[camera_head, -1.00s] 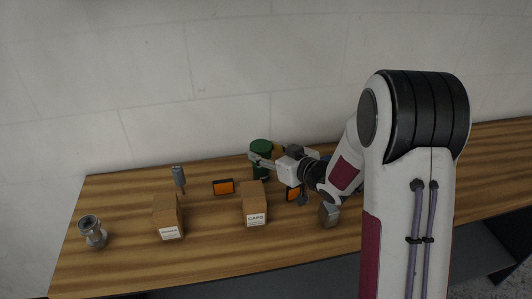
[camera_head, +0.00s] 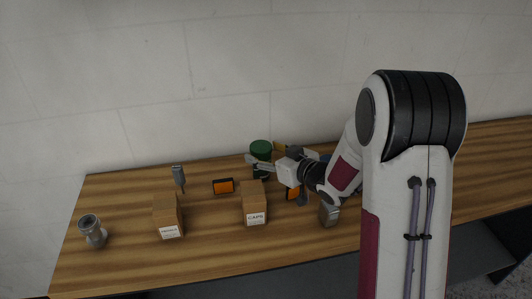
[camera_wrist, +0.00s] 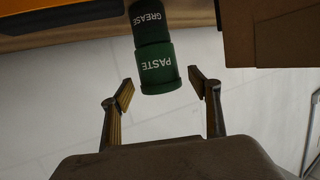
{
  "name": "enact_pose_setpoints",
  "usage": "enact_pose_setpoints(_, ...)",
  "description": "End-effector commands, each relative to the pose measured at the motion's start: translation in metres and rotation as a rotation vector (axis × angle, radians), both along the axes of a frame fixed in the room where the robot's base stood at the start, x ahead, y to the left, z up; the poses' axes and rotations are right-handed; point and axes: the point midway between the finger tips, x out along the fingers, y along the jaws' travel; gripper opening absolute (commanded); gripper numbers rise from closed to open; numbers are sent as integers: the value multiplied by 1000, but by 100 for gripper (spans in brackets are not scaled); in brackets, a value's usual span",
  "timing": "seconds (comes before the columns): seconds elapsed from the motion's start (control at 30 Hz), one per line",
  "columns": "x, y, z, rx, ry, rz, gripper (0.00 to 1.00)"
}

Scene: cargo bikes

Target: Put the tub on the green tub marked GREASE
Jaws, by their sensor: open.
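A green tub marked PASTE (camera_wrist: 158,66) stands on the dark green tub marked GREASE (camera_wrist: 150,25); the wrist view shows them upside down, lined up end to end with their faces touching. In the head view the green stack (camera_head: 261,149) stands near the wall, its lower part partly hidden by my gripper. My gripper (camera_wrist: 162,90) is open, with one finger on each side of the PASTE tub and visible gaps between the fingers and the tub.
A cardboard box marked CAPS (camera_head: 255,215) stands in front of the stack, with another box (camera_head: 167,214) to its left. Orange-faced black items (camera_head: 223,187) lie nearby. A metal part (camera_head: 329,214) stands at right, another (camera_head: 92,231) at far left.

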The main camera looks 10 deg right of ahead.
Motion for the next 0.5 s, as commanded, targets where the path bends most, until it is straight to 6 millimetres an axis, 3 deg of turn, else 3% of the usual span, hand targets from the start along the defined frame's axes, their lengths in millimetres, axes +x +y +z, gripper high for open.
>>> enact_pose_setpoints(0.23, -5, -3, 5, 0, -1, -2, 62)
enact_pose_setpoints(0.5, -30, -16, 14, 0, -1, -3, 62)
